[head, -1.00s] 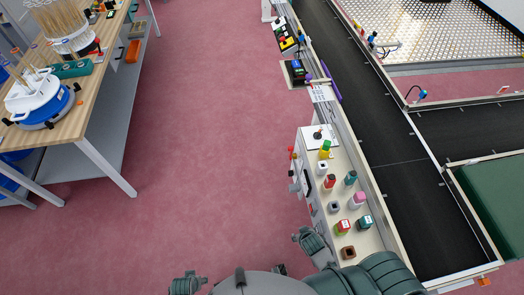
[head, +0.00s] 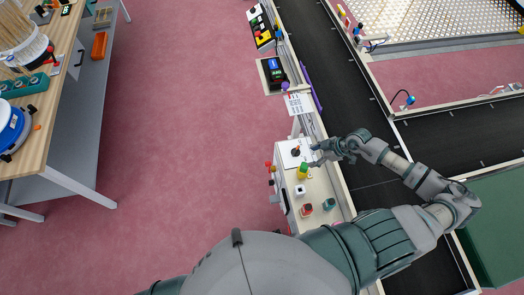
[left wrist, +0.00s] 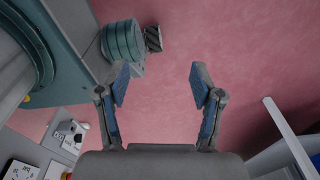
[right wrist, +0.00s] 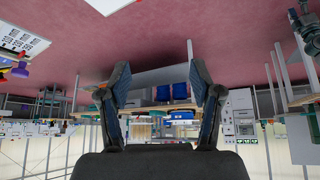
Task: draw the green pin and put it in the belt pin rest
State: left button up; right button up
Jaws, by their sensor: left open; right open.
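A green-topped piece with a yellow lower part (head: 303,171) stands on the pale bench beside the belt. A white block with a dark hole (head: 300,190) is just in front of it. I cannot tell for sure which piece is the belt pin rest. My right gripper (head: 316,157) is open and empty, above and just right of the green-topped piece, apart from it as far as I can see. Its fingers also show spread in the right wrist view (right wrist: 161,90). My left gripper (left wrist: 160,82) is open and empty over the floor, outside the head view.
A white panel with a black knob (head: 295,152) lies behind the green-topped piece. Red (head: 306,210) and teal (head: 328,204) blocks stand in front. The dark belt (head: 350,100) runs along the right. A wooden table (head: 30,155) is far left, with open floor between.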

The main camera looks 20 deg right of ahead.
jog(key=d+h, duration=0.2)
jog(key=d, duration=0.2)
jog(key=g, duration=0.1)
send_near(304, 166)
jog(key=shift+m, duration=0.3)
jog(key=x, duration=0.3)
jog(key=d+x, duration=0.1)
jog(key=x, duration=0.1)
jog(key=shift+w+f+b, duration=0.2)
jog(key=shift+f+b, duration=0.1)
jog(key=shift+f, duration=0.2)
jog(key=shift+x, duration=2.75)
pick_arm(q)
jog(key=shift+s+d+f, duration=0.4)
jog(key=shift+s+f, duration=0.25)
jog(key=shift+s, duration=0.15)
pick_arm(e)
jog(key=shift+s+a, duration=0.1)
jog(key=shift+a, duration=0.05)
grip_shut()
